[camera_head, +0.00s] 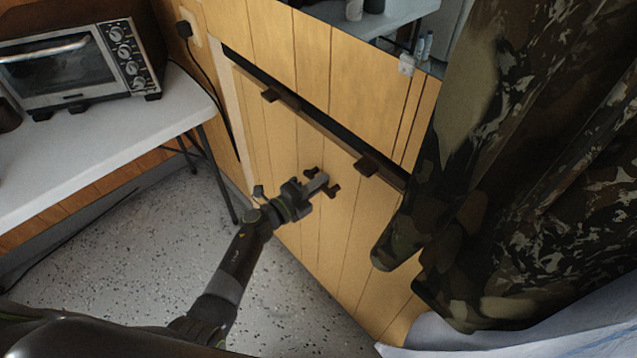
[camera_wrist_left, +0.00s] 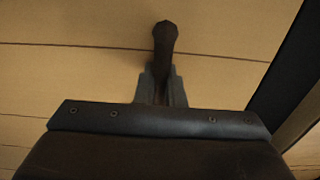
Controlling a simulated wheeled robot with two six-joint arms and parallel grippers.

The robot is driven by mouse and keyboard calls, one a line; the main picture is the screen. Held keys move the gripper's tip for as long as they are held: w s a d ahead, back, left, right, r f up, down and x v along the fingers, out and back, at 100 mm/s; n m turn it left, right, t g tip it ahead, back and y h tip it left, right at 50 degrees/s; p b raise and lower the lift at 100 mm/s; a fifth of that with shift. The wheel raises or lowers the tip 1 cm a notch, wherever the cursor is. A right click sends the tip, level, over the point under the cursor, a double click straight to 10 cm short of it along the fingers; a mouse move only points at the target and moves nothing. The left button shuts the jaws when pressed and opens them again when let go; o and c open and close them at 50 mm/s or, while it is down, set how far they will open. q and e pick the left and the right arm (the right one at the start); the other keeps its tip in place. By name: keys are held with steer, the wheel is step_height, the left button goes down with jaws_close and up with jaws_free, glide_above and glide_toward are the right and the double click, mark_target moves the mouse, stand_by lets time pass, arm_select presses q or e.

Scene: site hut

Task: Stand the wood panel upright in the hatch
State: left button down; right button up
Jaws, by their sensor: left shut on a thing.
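The wood panel (camera_head: 300,150), pale planks with dark grooves, stands at the hatch in the wall under the window. A dark gap (camera_head: 330,122) runs along its top edge, between it and the wall above; whether it leans or is seated at the bottom is unclear. My left gripper (camera_head: 317,184) is shut on the panel's dark brown handle (camera_head: 333,191). In the left wrist view the jaws (camera_wrist_left: 161,88) close around the handle (camera_wrist_left: 165,42), with the panel (camera_wrist_left: 90,60) behind. Two brown catches, one left (camera_head: 270,95) and one right (camera_head: 367,165), show at the panel's top edge. My right gripper is out of view.
A white table (camera_head: 110,135) with a toaster oven (camera_head: 75,65) stands at the left. A camouflage curtain (camera_head: 530,150) hangs at the right, close to the panel's right side. A black cable (camera_head: 215,95) runs down the wall left of the hatch. The speckled floor (camera_head: 150,255) is clear.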

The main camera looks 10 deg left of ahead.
arm_select(q)
steer(key=shift+w+d+r, duration=0.2)
steer(key=shift+r, duration=0.15)
steer(key=shift+w+d+r, duration=0.15)
steer(key=shift+r, duration=0.2)
steer(key=c, duration=1.5)
jaws_free()
steer(key=shift+s, duration=0.1)
steer(key=shift+o, duration=0.2)
steer(key=shift+s+f, duration=0.1)
steer(key=shift+f, duration=0.2)
steer(key=shift+s+a+f, duration=0.25)
steer(key=shift+s+a, duration=0.2)
steer(key=shift+s, duration=0.05)
steer(key=v, duration=1.6)
steer(key=shift+s+a+r, duration=0.15)
steer(key=shift+s+a, duration=0.05)
steer(key=shift+a, duration=0.1)
